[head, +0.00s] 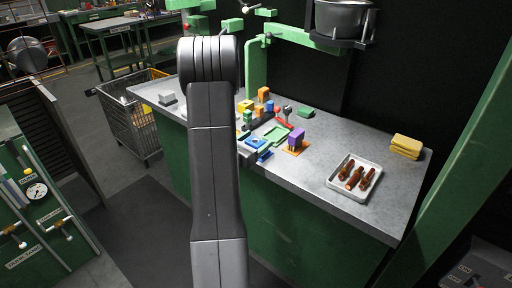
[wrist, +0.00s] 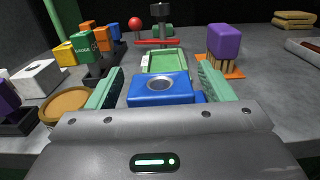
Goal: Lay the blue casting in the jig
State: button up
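The blue casting (wrist: 147,99) is a block with a round grey recess on top. It sits low in the middle of the wrist view, and also shows in the head view (head: 255,142). My gripper (wrist: 160,67) has its two green fingers spread on either side of the casting, with a narrow gap at each side; it looks open. What is under the casting is hidden. The jig looks to be the light green tray-like fixture (wrist: 165,62) just beyond the casting, with a red-handled clamp (wrist: 157,42) behind it. The fixture also shows in the head view (head: 271,134), beside my arm.
A purple block (wrist: 223,40) on an orange base stands right of the jig. Several coloured blocks on a dark stand (wrist: 92,77) and a round tan disc (wrist: 65,104) lie left. A tray of brown parts (head: 341,185) and yellow pads (head: 406,145) are farther right, past clear bench.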

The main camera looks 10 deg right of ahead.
jog(key=c, duration=1)
jog(key=shift+r, duration=0.1)
